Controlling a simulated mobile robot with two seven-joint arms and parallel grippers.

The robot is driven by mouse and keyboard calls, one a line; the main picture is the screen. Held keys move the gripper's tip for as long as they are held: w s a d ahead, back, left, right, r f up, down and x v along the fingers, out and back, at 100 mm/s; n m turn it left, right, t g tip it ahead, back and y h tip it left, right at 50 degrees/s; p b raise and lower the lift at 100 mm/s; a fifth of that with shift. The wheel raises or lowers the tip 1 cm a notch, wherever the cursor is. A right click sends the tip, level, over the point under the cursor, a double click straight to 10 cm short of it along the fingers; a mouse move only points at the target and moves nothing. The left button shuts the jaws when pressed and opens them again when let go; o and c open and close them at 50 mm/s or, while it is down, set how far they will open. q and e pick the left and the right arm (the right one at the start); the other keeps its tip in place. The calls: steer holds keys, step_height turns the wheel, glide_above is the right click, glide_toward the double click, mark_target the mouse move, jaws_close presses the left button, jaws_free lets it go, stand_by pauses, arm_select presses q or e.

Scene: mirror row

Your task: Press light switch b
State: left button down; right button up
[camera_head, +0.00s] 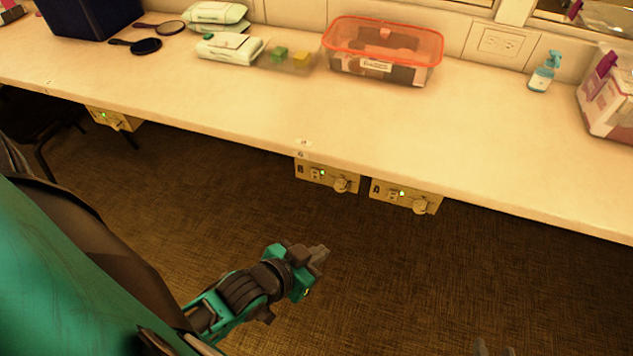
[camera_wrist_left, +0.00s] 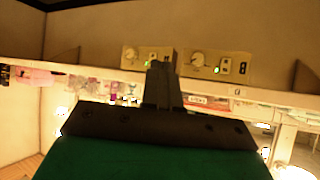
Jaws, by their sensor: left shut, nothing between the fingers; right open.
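A panel marked B (camera_head: 327,175) hangs under the counter's front edge, with a small light switch (camera_head: 315,174), a green light and a round knob. A similar panel marked A (camera_head: 405,195) is just right of it. My left gripper (camera_head: 318,254) is shut and empty, below and in front of panel B and apart from it. The left wrist view is upside down: the shut fingers (camera_wrist_left: 160,72) overlap panel A (camera_wrist_left: 148,60), and panel B (camera_wrist_left: 218,66) shows to their right.
The long counter (camera_head: 240,105) bears an orange-rimmed clear box (camera_head: 383,50), wipes packs (camera_head: 229,49), hand mirrors (camera_head: 146,46) and a blue spray bottle (camera_head: 543,72). Another panel (camera_head: 115,119) hangs further left, near a dark chair. The carpet (camera_head: 400,280) before the panels is clear.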

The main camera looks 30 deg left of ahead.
mark_target(316, 173)
arm_select(q)
steer(key=w+a+f+n+t+y+b, duration=0.2)
steer(key=n+b, duration=0.4)
steer(key=n, duration=0.5)
steer(key=w+a+f+n+t+y+b, duration=0.2)
steer(key=a+f+n+t+y+b, duration=0.2)
steer(key=n, duration=0.8)
steer(key=a+f+t+b, duration=0.1)
steer(key=a+t+b, duration=0.1)
steer(key=a+b, duration=0.1)
steer(key=shift+y+b, duration=0.3)
arm_select(e)
step_height(316, 173, down, 9)
steer(key=w+a+y, duration=0.1)
steer(key=a, duration=0.2)
steer(key=shift+w, duration=0.35)
arm_select(q)
steer(key=b+x, duration=0.1)
steer(key=x, duration=1.3)
arm_select(e)
steer(key=shift+s+f, duration=0.1)
steer(key=shift+f, duration=0.8)
